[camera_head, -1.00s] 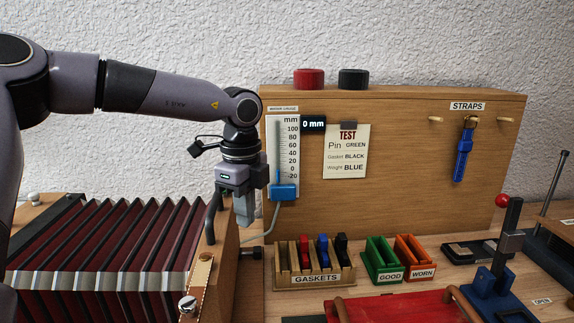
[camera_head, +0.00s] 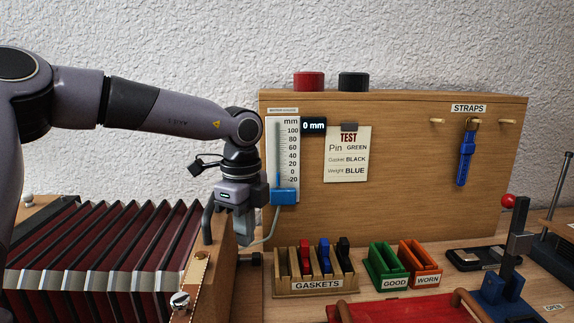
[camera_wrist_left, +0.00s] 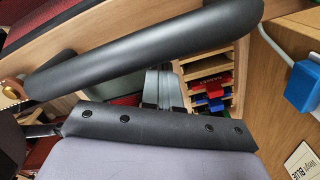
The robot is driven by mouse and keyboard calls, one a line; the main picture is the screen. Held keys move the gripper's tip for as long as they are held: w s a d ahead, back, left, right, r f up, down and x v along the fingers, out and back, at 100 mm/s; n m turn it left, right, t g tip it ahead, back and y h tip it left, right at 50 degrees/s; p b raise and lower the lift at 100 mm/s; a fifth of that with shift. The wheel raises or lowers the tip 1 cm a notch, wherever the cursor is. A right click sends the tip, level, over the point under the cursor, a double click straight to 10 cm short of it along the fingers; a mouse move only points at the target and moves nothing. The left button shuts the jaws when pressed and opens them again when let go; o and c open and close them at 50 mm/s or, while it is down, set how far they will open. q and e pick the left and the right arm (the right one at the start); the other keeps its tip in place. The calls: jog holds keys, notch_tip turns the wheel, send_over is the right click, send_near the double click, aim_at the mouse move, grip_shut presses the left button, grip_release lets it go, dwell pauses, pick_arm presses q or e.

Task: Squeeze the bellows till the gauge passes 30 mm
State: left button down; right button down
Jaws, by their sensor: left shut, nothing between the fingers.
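The bellows (camera_head: 118,240), with dark red and black folds, lies spread at the lower left. Its wooden end board (camera_head: 225,262) carries a dark handle (camera_head: 208,222). In the left wrist view the handle (camera_wrist_left: 150,48) crosses as a thick grey bar. My left gripper (camera_head: 243,236) is shut and empty, pointing down just right of the handle by the end board. Its fingers (camera_wrist_left: 163,88) show partly behind the bar in the wrist view; I cannot tell whether they touch it. The gauge (camera_head: 283,155) has a scale, and its display (camera_head: 313,126) reads 0 mm. My right gripper is out of view.
A wooden panel (camera_head: 400,160) stands behind, with a TEST card (camera_head: 347,160) and a blue strap (camera_head: 464,160). The gasket rack (camera_head: 316,286), green bin (camera_head: 386,272) and orange bin (camera_head: 420,270) stand right of my gripper. A blue lever press (camera_head: 500,295) is at the right.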

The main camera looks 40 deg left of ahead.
pick_arm(q)
jog(key=shift+s+a, duration=0.15)
jog(key=shift+a, duration=0.05)
dwell(0.3)
dwell(0.4)
jog(key=shift+s+a+b, duration=0.4)
jog(key=shift+a+b, duration=0.1)
jog(key=shift+b, duration=0.05)
dwell(1.5)
jog(key=shift+s+a+f+b, duration=0.1)
jog(key=shift+s+a+b, duration=0.2)
jog(key=shift+b, duration=0.85)
dwell(3.9)
